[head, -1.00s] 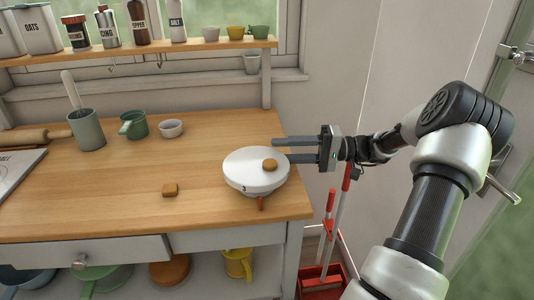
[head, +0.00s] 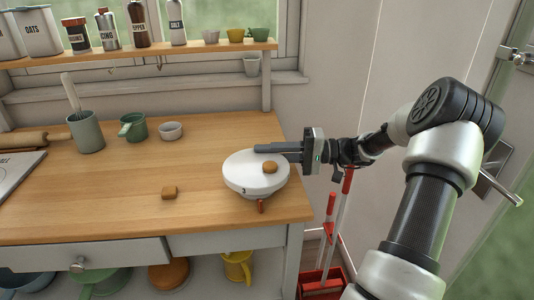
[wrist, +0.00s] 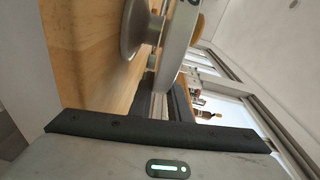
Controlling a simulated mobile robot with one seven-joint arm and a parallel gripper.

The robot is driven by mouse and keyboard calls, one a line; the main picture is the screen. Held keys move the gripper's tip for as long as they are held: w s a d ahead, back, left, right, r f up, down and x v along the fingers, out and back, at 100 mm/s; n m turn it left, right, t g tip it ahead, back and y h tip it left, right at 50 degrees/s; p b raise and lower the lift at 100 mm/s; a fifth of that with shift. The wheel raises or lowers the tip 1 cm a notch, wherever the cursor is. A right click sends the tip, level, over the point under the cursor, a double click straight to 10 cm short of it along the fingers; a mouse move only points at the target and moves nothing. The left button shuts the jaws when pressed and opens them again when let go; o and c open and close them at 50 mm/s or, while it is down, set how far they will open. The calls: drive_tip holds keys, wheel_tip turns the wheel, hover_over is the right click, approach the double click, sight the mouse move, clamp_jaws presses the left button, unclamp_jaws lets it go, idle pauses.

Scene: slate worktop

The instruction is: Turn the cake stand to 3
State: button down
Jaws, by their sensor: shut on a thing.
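The white round cake stand (head: 248,180) stands near the right front corner of the worktop, with a brown biscuit (head: 270,167) on top. A red pointer (head: 261,206) shows below the plate at the front. In the wrist view the stand (wrist: 178,48) appears sideways, its plate edge running down to my fingers, with part of a dark mark on the rim at the top. My gripper (head: 262,152) comes from the right at the far right edge of the plate and is shut on its rim. The exact contact is partly hidden.
A small brown block (head: 169,192) lies left of the stand. A grey pot with utensils (head: 86,131), a green cup (head: 133,126) and a small bowl (head: 170,132) stand further back. The wood between is clear. A wall is behind, and a red-handled tool (head: 347,190) is at the right.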

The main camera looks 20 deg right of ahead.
drive_tip(key=shift+w+a+n+g+y, duration=0.15)
drive_tip(key=shift+w+n+g+y, duration=0.15)
drive_tip(key=shift+g, duration=0.25)
drive_tip(key=shift+w+a+n+g+y, duration=0.1)
drive_tip(key=shift+a+n+g+y, duration=0.1)
drive_tip(key=shift+n+g, duration=0.3)
drive_tip(key=c, duration=1.7)
unclamp_jaws()
drive_tip(key=shift+s, duration=0.1)
drive_tip(key=shift+o, duration=0.2)
drive_tip(key=shift+d, duration=0.15)
drive_tip(key=p+v, duration=0.2)
drive_tip(key=v, duration=1.5)
drive_tip(key=shift+r, duration=0.2)
drive_tip(key=shift+d, duration=0.1)
